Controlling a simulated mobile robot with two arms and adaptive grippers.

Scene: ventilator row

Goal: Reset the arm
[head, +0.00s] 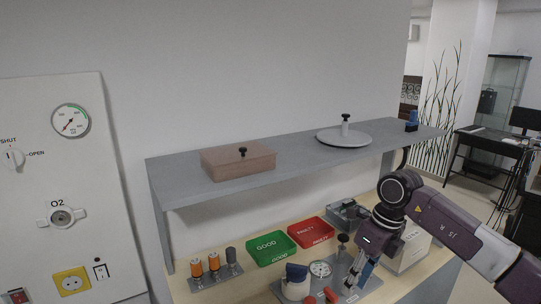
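My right arm comes in from the right edge and bends down at its wrist joint. My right gripper (357,277) points down over the workbench, close to a grey plate with instruments. Its fingers are small and partly merge with the things behind them, so I cannot tell whether they are open or shut, or whether they touch anything. My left arm and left gripper are not in view.
A grey shelf (295,156) spans above the bench, bearing a brownish lidded box (238,163) and a round lid (343,138). Below are a green GOOD tray (270,248), a red FAULTY tray (311,232) and orange-topped cylinders (214,262). A wall panel (50,160) stands left.

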